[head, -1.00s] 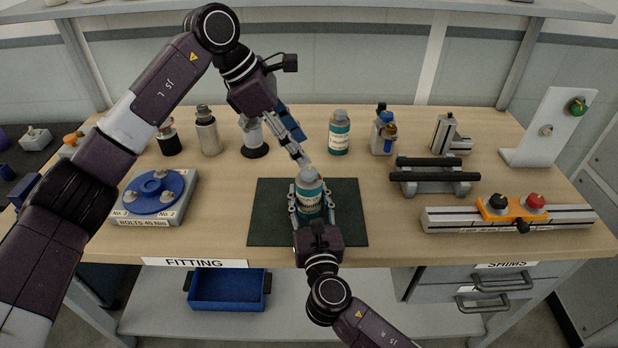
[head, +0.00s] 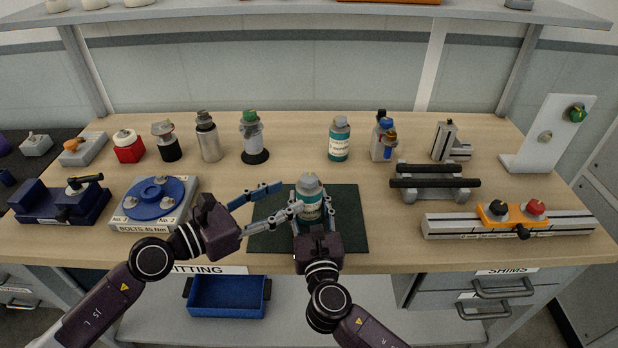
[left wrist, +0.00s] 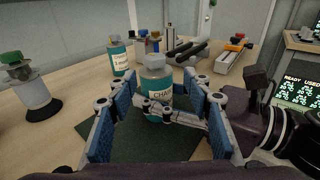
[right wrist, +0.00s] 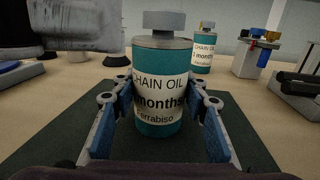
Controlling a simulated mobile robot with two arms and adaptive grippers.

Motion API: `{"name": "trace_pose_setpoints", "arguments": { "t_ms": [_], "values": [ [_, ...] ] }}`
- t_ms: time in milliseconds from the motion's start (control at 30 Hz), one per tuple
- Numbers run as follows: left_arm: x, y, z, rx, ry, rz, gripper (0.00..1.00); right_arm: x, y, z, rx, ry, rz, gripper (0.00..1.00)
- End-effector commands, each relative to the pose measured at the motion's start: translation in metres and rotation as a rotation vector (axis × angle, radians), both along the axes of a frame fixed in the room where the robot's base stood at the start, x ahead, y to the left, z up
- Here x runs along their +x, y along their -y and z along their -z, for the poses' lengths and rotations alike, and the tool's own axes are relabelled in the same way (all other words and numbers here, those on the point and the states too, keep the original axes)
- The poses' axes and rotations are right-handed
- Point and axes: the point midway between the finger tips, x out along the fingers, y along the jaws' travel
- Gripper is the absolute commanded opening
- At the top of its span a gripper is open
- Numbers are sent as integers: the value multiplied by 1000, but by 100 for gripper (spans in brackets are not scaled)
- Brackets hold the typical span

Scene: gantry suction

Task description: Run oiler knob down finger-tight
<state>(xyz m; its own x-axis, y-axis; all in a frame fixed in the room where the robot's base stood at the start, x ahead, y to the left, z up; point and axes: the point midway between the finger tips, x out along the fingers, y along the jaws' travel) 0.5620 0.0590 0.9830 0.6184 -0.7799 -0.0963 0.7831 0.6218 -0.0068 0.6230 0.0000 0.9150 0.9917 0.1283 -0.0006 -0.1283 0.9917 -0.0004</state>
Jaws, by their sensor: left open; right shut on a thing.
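A teal chain oil bottle (head: 310,198) with a grey cap (head: 309,180) stands upright on the dark green mat (head: 348,215). My right gripper (head: 313,212) is shut around its body; its label faces me in the right wrist view (right wrist: 160,95). My left gripper (head: 291,198) is open and empty, low at the bottle's left; the bottle shows ahead of its fingers in the left wrist view (left wrist: 157,85). A clear-bodied oiler (head: 252,138) with a green knob (head: 250,117) and black base stands at the back left, away from both grippers.
A second teal bottle (head: 339,140) stands behind the mat. A steel flask (head: 208,138) and a blue disc fixture (head: 155,193) are to the left. Black bars on a stand (head: 435,182) and a rail with knobs (head: 470,223) are to the right.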

Motion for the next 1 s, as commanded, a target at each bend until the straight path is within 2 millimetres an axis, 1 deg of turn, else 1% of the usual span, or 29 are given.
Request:
{"name": "trace_pose_setpoints", "arguments": {
  "t_ms": [33,200,300,433,567,667,1000],
  "values": [
    [-8,-5,2,-14,9,-23,46,0,0,-1,0,1,0,0],
    [-22,-20,-2,-52,51,-89,46,0,0,-1,0,1,-1,0],
    [-26,-24,-4,-63,64,-109,46,0,0,-1,0,1,-1,0],
    [-24,-23,-6,-69,72,-119,46,0,0,-1,0,2,-1,0],
    [-16,-14,-6,-73,75,-118,46,0,0,-1,0,2,-1,0],
    [-5,-4,-7,-73,72,-118,46,0,0,-1,0,2,-1,0],
    [40,42,-6,-70,71,-116,46,0,0,-1,0,2,-1,0]
  ]
}}
